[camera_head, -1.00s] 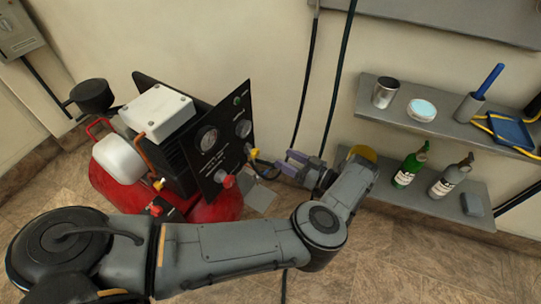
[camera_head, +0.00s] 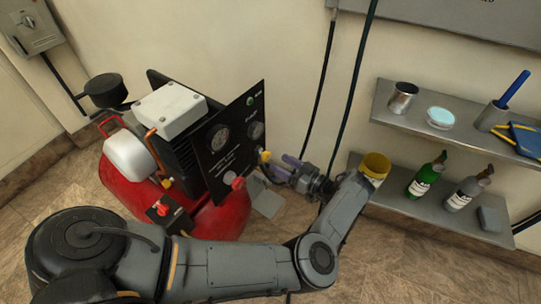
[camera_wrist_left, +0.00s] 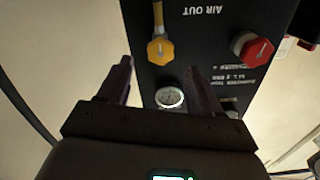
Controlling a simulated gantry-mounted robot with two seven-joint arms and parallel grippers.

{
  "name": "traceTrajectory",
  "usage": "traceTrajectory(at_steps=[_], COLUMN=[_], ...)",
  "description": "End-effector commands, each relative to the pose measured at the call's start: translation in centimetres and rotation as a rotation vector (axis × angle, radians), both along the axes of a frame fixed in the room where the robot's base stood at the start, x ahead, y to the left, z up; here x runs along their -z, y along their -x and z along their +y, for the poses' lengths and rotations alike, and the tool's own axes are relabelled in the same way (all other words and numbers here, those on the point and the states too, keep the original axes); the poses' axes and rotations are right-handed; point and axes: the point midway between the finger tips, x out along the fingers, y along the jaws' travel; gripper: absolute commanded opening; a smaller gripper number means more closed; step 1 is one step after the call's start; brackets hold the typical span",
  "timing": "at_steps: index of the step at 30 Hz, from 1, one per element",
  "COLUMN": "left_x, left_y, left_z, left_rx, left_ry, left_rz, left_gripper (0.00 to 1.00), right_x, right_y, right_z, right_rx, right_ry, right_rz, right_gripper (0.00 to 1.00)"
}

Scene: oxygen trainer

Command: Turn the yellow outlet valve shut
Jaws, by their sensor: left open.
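The yellow outlet valve (camera_head: 265,156) is a small knob on the right side of the black front panel (camera_head: 232,140) of the red machine. In the left wrist view it is a yellow faceted knob (camera_wrist_left: 160,51) on a yellow stem, beside the words "AIR OUT". My left gripper (camera_head: 280,165) is open and empty, just right of the knob in the head view. In the left wrist view its two fingers (camera_wrist_left: 158,68) stand either side of the knob's line, with the knob between and beyond the tips. I see no contact. My right gripper is not in view.
Hoses hang down the wall behind my gripper.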

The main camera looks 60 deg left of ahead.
Motion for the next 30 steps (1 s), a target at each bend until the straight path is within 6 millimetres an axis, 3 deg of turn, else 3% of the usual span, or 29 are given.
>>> traceTrajectory(at_steps=[3,10,24,30], left_x=[0.0,0.1,0.0,0.0], left_y=[1.0,1.9,2.1,2.1], left_z=[1.9,4.1,4.9,4.9], left_rx=[-0.004,-0.003,0.000,0.000], left_ry=[-0.003,-0.001,0.000,0.000], left_rz=[0.001,0.000,0.000,0.000], left_gripper=[0.65,0.65,0.65,0.34], right_x=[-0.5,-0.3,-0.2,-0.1], right_y=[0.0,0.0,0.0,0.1], right_z=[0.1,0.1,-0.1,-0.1], right_rx=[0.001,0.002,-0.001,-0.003], right_ry=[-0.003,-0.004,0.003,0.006], right_rz=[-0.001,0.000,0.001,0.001], right_gripper=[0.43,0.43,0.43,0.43])
